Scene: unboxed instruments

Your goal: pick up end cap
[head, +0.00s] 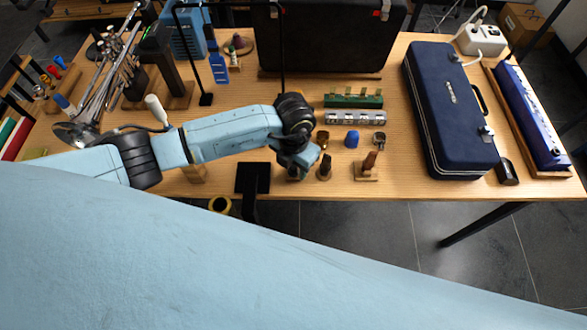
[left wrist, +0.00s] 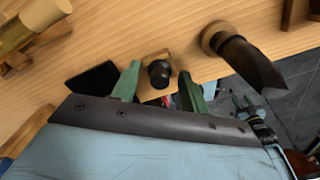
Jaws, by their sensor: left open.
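A small dark cylindrical piece that looks like the end cap (left wrist: 159,72) stands near the table edge in the left wrist view, with a light wooden block beside it. My left gripper (left wrist: 160,88) is open, with one green finger on each side of the cap in that picture. I cannot tell whether the fingers touch it. In the head view my left gripper (head: 297,168) reaches down to the front edge of the table and mostly hides the cap. My right gripper is not in view.
A dark wooden peg (head: 325,168) stands close to the right of my left gripper, and another on a base (head: 369,163) is further right. A black plate (head: 252,178) is at left. A brass cup (head: 322,138) and blue cup (head: 351,139) stand behind.

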